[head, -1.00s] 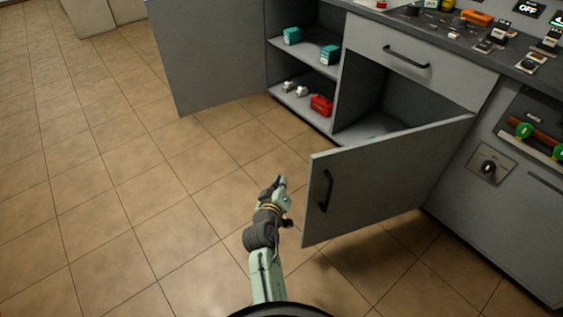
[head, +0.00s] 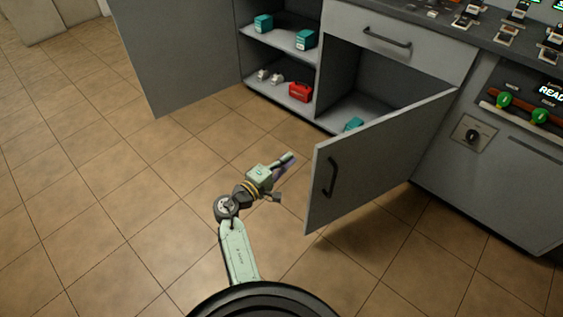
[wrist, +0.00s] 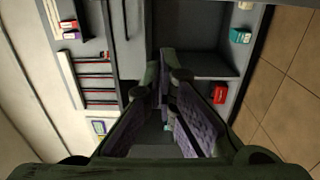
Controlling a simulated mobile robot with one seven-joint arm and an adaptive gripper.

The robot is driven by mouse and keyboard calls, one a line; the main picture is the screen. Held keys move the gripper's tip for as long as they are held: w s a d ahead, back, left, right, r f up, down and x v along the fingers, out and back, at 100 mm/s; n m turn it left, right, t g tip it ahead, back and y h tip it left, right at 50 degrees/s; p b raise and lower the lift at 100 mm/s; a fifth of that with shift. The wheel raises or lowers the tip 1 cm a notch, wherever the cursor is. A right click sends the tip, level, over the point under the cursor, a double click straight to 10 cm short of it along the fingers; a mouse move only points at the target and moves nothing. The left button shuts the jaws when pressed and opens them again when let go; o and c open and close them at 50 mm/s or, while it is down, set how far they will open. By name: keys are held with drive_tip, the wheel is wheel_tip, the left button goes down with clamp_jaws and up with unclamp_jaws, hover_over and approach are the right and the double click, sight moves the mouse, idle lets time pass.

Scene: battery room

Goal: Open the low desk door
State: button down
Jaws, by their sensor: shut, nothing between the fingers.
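The low desk door (head: 375,165) is a grey panel with a dark vertical bar handle (head: 331,177). It stands swung well out from the desk, and the compartment (head: 365,95) behind it shows. My gripper (head: 292,157) is to the left of the door's free edge, apart from the door and its handle. It is shut and empty. In the wrist view its fingers (wrist: 166,82) meet in the middle of the picture, pointing toward the desk's openings. The low door is not clearly seen in the wrist view.
Another grey door (head: 185,60) stands open at the left, beside shelves with teal boxes (head: 305,39) and a red case (head: 300,92). A drawer (head: 398,40) above the compartment is closed. A teal item (head: 353,124) lies inside the compartment. Tiled floor (head: 110,200) is clear at left.

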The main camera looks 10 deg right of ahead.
drive_tip(key=d+p, duration=0.2)
drive_tip(key=d, duration=0.3)
drive_tip(key=shift+s+d+p, duration=0.1)
drive_tip(key=shift+d+p, duration=0.25)
drive_tip(key=shift+p, duration=0.05)
drive_tip(key=shift+s, duration=0.15)
